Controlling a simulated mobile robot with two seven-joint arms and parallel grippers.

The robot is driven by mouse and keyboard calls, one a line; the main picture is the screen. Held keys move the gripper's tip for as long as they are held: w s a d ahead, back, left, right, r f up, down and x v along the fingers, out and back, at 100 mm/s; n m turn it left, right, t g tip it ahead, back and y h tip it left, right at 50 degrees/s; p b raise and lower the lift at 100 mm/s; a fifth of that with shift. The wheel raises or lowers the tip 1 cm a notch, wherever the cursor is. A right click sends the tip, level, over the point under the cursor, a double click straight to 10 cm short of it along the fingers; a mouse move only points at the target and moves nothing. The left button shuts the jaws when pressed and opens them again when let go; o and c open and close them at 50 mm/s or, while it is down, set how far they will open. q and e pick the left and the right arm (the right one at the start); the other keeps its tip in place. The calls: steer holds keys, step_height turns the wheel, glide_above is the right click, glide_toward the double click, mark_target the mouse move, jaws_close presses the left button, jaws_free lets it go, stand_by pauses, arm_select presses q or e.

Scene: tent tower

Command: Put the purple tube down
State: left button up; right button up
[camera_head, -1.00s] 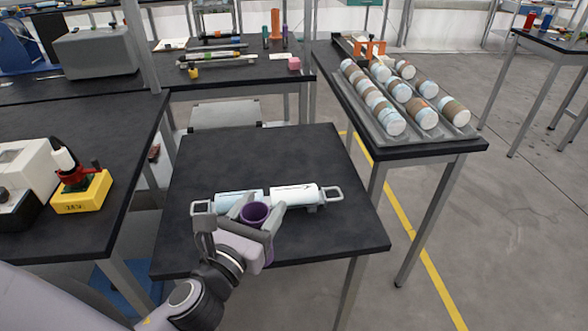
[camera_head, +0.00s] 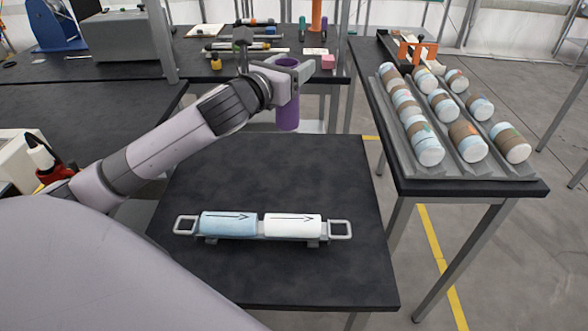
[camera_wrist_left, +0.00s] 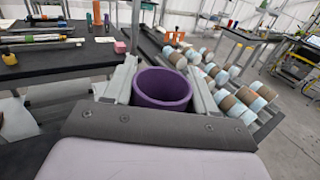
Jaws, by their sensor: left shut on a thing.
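The purple tube (camera_head: 288,105) is upright in the head view, held in the air near the far edge of the small black table (camera_head: 280,275). My left gripper (camera_head: 290,72) is shut on it near its upper end. In the left wrist view the tube's open top (camera_wrist_left: 162,90) shows between the two grey fingers (camera_wrist_left: 160,88). The tube's lower end shows in the head view and touches nothing that I can see. My right gripper is in neither view.
A tray with a light blue cylinder (camera_head: 228,223) and a white cylinder (camera_head: 292,225) stands on the small table. A rack of striped cylinders (camera_head: 428,150) is on the right table. The back bench holds tools and a pink block (camera_head: 327,62). Much of the small table is clear.

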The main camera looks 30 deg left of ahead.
arm_select(q)
step_height(320, 180, down, 19)
steer(key=b, duration=0.3)
steer(key=shift+b, duration=0.3)
steer(key=shift+s+d, duration=0.1)
steer(key=shift+f, duration=0.1)
steer(key=shift+f, duration=0.15)
steer(key=o, duration=1.4)
steer(key=shift+o, duration=0.2)
steer(key=shift+s+r, duration=0.1)
steer(key=shift+r, duration=0.1)
